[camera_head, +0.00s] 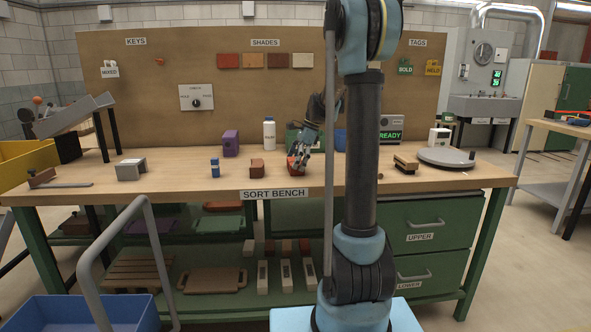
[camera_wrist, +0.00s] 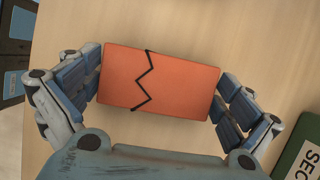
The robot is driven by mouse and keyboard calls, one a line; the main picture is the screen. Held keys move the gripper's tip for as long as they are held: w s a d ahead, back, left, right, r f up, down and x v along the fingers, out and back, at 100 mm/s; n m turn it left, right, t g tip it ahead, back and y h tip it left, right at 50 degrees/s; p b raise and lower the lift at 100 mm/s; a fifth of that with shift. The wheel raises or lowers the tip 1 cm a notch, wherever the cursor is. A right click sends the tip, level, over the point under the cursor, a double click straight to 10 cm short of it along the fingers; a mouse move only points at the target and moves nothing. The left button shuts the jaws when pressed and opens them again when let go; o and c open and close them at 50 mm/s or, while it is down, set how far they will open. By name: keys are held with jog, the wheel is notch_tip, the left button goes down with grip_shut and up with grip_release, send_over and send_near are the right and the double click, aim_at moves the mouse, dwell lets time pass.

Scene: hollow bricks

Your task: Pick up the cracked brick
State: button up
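The cracked brick (camera_wrist: 180,85) is orange-red with a black zigzag crack across its top face. In the head view the cracked brick (camera_head: 293,163) is at the bench top, mostly behind my gripper (camera_head: 303,150). In the wrist view my gripper (camera_wrist: 160,88) has one finger against each short end of the brick, with no clear gap on either side. I cannot tell whether the brick is lifted off the wood. Its underside is hidden.
A green box (camera_wrist: 302,150) lies close by on the right in the wrist view. A round grey plate (camera_head: 446,157) is at right.

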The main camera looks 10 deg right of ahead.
jog(key=c, duration=0.9)
